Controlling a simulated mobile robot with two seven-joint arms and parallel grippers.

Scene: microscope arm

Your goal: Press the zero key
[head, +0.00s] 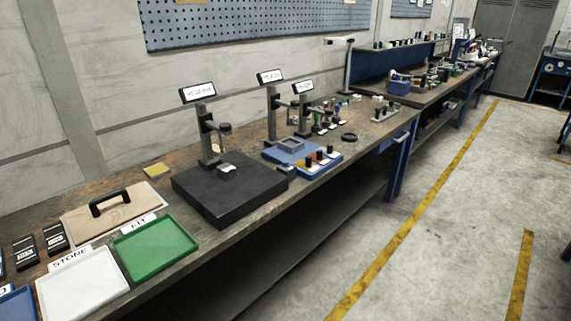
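No key marked zero can be made out in the head view; any key lettering is too small to read. A black plate (228,192) on the workbench carries a grey post with a small tilted display (198,92) on top and an arm (210,125) on its side. A small grey block (227,171) lies on the plate. Neither of my grippers is in view.
On the near bench are a green tray (156,248), a white tray (83,289), a wooden board (88,222) with a black handle, and several black boxes (55,238). The bench (225,248) runs away to the right. The floor (430,240) beside it is open.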

